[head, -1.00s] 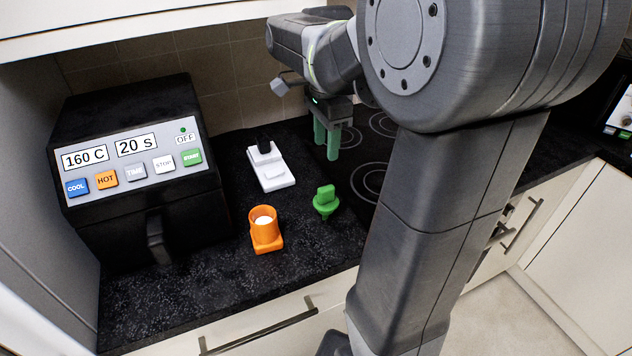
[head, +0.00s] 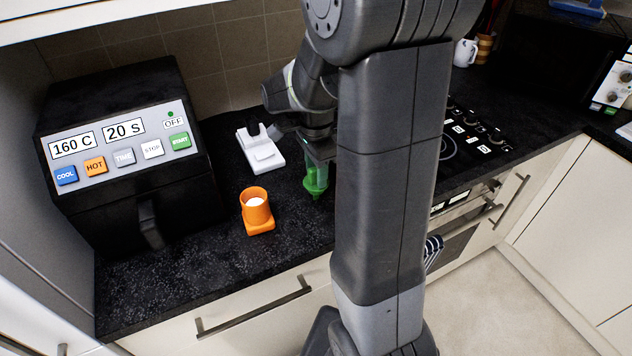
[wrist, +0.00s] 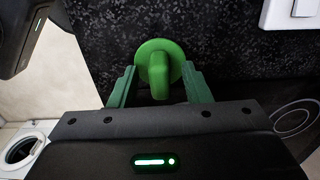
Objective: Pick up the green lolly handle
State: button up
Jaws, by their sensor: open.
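The green lolly handle (wrist: 160,72) stands on the dark worktop, a round disc with an upright grip. In the wrist view it lies between the two dark green fingers of my gripper (wrist: 156,88), with a gap visible on each side. In the head view my gripper (head: 318,168) is lowered over the green lolly handle (head: 314,188), which is partly hidden behind the fingers. My gripper is open and holds nothing.
An orange holder (head: 257,212) with white contents stands left of the handle. A white stand (head: 261,152) with a black piece is behind it. A black machine (head: 130,150) with coloured buttons stands at the left. A hob (head: 470,135) is to the right.

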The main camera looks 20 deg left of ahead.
jog(key=shift+f, duration=0.1)
jog(key=shift+c, duration=0.4)
grip_shut()
